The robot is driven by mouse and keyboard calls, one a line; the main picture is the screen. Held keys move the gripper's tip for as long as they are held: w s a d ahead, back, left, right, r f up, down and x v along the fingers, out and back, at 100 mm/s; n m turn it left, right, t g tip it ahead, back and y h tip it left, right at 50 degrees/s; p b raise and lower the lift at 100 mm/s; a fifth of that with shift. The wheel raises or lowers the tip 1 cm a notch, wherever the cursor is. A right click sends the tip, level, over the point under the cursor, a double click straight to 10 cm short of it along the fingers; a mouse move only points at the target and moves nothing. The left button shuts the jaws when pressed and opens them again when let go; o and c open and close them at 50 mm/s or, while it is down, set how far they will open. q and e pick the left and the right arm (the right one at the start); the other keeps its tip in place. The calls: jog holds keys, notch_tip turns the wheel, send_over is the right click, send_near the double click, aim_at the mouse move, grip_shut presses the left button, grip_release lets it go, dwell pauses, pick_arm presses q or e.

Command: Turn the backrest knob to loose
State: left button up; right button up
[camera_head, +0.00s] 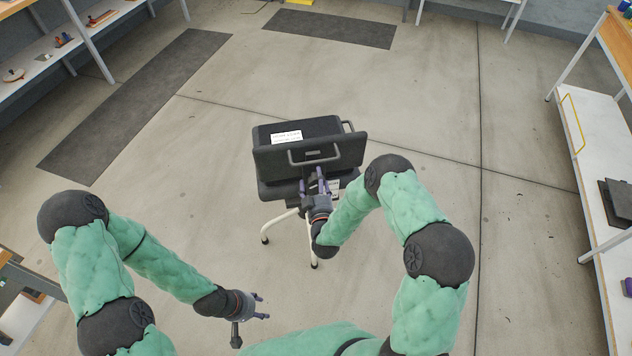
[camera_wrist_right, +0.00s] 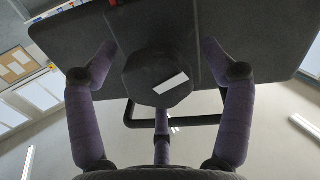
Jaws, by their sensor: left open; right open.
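A dark chair with a backrest (camera_head: 285,156) stands on pale legs in the middle of the floor. The backrest knob (camera_wrist_right: 145,66) is a dark faceted disc with a slanted white mark, seen in the right wrist view against a dark panel. My right gripper (camera_head: 316,181) is at the near side of the chair, just below the backrest. Its purple fingers (camera_wrist_right: 160,50) are open, one on each side of the knob, with gaps beside it. The head view does not show the knob clearly. My left gripper (camera_head: 262,306) is open and empty, low and away from the chair.
A grey handle (camera_head: 314,155) sticks out from the backrest. A white label (camera_head: 286,137) lies on the dark surface behind it. Shelves (camera_head: 600,190) line the right side, others the upper left. Open floor (camera_head: 400,110) surrounds the chair.

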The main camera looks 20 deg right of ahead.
jog(key=c, duration=1.1)
jog(key=shift+n+b, duration=0.3)
jog(key=shift+c, duration=0.2)
jog(key=o, duration=1.1)
jog(key=shift+o, duration=0.2)
jog(key=s+a, duration=0.1)
jog(key=s, duration=1.1)
jog(key=shift+a, duration=0.35)
